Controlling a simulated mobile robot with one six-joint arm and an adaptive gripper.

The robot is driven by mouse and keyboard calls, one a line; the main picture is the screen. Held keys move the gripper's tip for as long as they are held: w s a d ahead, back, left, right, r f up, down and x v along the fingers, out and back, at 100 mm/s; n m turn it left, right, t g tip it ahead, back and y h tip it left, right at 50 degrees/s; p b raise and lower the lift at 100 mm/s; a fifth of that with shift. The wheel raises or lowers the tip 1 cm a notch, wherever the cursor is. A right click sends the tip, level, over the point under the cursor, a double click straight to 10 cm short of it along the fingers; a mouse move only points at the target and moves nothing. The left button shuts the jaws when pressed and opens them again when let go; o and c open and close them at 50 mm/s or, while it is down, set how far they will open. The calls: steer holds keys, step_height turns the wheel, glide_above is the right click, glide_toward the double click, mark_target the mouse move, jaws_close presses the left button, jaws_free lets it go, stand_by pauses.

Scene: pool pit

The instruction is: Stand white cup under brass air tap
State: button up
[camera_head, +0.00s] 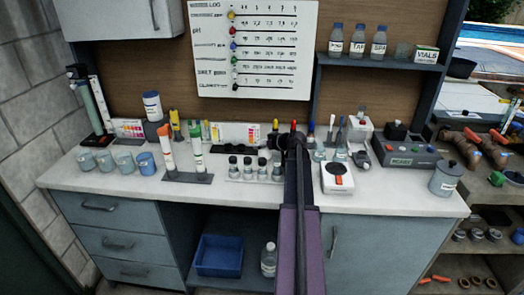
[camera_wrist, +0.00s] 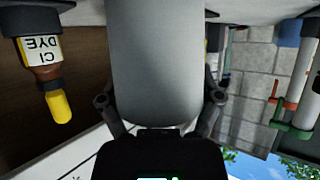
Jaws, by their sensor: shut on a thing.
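In the wrist view, which is upside down, a smooth pale grey-white cylinder (camera_wrist: 157,60), likely the white cup, fills the middle. My gripper (camera_wrist: 160,100) is shut on it, with one finger on each side. The cup runs to the counter side of the frame; whether its base touches the counter I cannot tell. In the head view my arm ends over the back of the counter, and the cup and fingers are hidden behind it. I cannot make out a brass air tap for certain; brownish pipework with an orange handle (camera_head: 472,136) stands at the far right.
A dye bottle with a yellow tip (camera_wrist: 55,105) stands beside the cup. The counter (camera_head: 240,202) holds several dark-capped vials (camera_head: 248,170), a white scale (camera_head: 337,178), a grey tester box (camera_head: 405,152) and beakers (camera_head: 105,160) at left. The front counter strip is clear.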

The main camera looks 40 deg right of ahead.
steer(key=shift+f+b, duration=0.4)
steer(key=shift+f, duration=0.25)
steer(key=shift+f, duration=0.1)
steer(key=o, duration=0.7)
steer(key=shift+r, duration=0.25)
steer(key=shift+p+v, duration=1.7)
steer(key=shift+v, duration=1.95)
